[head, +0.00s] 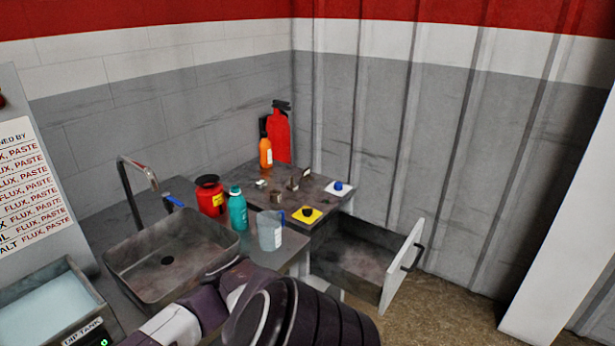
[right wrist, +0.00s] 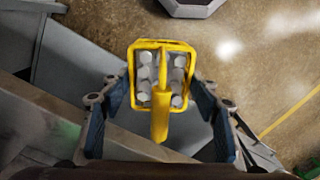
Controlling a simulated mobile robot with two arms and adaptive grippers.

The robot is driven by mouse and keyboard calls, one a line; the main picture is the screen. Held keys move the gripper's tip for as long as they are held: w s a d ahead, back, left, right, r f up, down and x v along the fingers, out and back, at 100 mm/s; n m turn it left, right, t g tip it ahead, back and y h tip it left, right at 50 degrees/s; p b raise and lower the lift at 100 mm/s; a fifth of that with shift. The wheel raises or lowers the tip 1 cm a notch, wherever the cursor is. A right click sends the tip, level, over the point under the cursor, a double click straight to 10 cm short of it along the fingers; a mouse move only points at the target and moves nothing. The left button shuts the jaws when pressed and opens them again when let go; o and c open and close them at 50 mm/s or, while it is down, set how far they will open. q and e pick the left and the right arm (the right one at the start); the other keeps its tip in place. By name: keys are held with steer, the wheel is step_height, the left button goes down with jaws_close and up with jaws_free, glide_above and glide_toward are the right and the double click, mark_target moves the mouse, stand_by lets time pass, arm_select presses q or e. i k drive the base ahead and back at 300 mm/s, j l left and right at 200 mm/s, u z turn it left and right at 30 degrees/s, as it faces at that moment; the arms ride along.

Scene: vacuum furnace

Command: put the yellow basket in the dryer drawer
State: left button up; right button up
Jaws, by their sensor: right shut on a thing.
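The dryer drawer (head: 352,261) is pulled open in the head view, below the counter at the right. Its white front panel (head: 402,268) has a dark handle, and the visible part of its inside looks empty. The yellow basket (right wrist: 160,118) shows in the right wrist view, with several light grey cylindrical pieces inside. My right gripper (right wrist: 161,92) is shut on the basket, its blue-padded fingers on either side of the yellow handle. The basket and right gripper are not visible in the head view. My left gripper is in neither view.
A sink (head: 172,262) lies left of the counter. A clear jug (head: 270,232), a teal bottle (head: 237,210) and a red container (head: 209,196) stand near the drawer. A yellow pad (head: 307,215) sits at the counter edge. Open floor (head: 450,310) lies right of the drawer.

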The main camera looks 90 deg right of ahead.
mark_target(359, 263)
steer(key=z, duration=0.4)
steer(key=l+z, duration=0.15)
steer(key=z, duration=0.25)
steer(key=l+z, duration=0.1)
steer(key=z, duration=0.3)
steer(key=l+z, duration=0.2)
steer(key=l, duration=0.3)
steer(key=l+z, duration=0.2)
steer(key=l, duration=0.25)
steer(key=i+l+z, duration=0.25)
steer(key=l, duration=0.2)
steer(key=l+z, duration=0.2)
steer(key=l, duration=0.25)
steer(key=i+l+z, duration=0.2)
steer(key=l, duration=0.25)
steer(key=i+l, duration=0.1)
steer(key=l, duration=0.15)
steer(key=i+l, duration=0.1)
steer(key=l, duration=0.1)
